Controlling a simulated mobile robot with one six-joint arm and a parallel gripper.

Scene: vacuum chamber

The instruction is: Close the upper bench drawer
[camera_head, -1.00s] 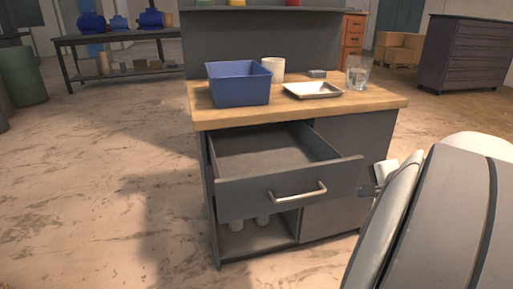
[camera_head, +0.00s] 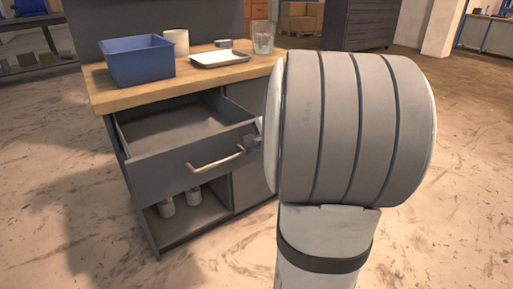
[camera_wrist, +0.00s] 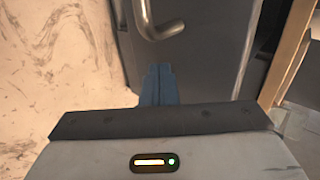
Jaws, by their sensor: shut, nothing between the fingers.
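The upper bench drawer (camera_head: 165,176) is pulled out of the grey bench, and its empty inside shows. Its metal bar handle (camera_head: 217,160) is on the drawer front; the handle also shows at the top of the wrist view (camera_wrist: 160,27). My gripper (camera_wrist: 158,70) has its blue fingers together with nothing between them, pointing at the dark front just below the handle's end. In the head view my gripper (camera_head: 256,141) is by the right end of the drawer front, mostly hidden behind my arm. I cannot tell whether it touches the drawer.
The wooden bench top (camera_head: 105,95) carries a blue bin (camera_head: 138,64), a white cup (camera_head: 176,42), a metal tray (camera_head: 220,60) and a glass (camera_head: 263,38). White cylinders (camera_head: 166,206) stand in the open shelf below the drawer. The floor in front is clear.

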